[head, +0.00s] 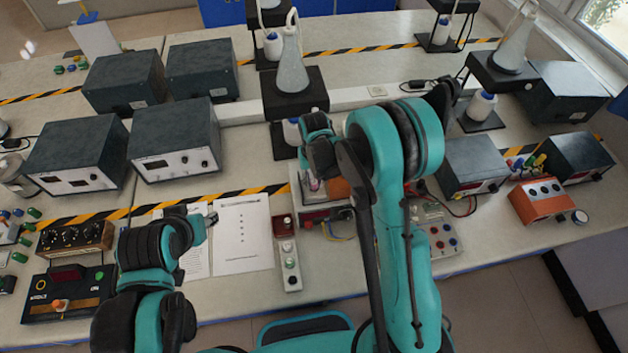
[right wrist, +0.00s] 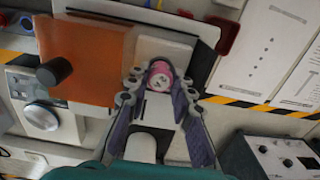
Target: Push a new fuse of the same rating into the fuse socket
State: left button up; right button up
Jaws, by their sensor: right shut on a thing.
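In the right wrist view, a short pink cylinder with a pale end, which looks like the fuse (right wrist: 160,82), sits between the fingertips of my right gripper (right wrist: 158,88). The gripper is shut on it. In the head view my right gripper (head: 316,178) is over a device with an orange part (head: 338,188), and a bit of pink shows below the fingers. The fuse socket cannot be made out; the gripper and arm cover much of that device. No rating can be read. My left gripper (head: 208,222) is over the papers at the left, apart from the device; its fingers are unclear.
A narrow box with buttons (head: 288,255) stands just left of the device. A panel with coloured terminals (head: 440,238) is right of my right arm. Grey instruments (head: 175,138) stand behind at the left. Printed sheets (head: 242,235) lie flat on the bench.

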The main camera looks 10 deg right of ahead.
jog(key=shift+f, duration=0.15)
jog(key=o, duration=1.1)
jog(key=o, duration=0.3)
jog(key=shift+o, duration=0.2)
jog(key=shift+r+p, duration=1.65)
jog(key=shift+r, duration=1.65)
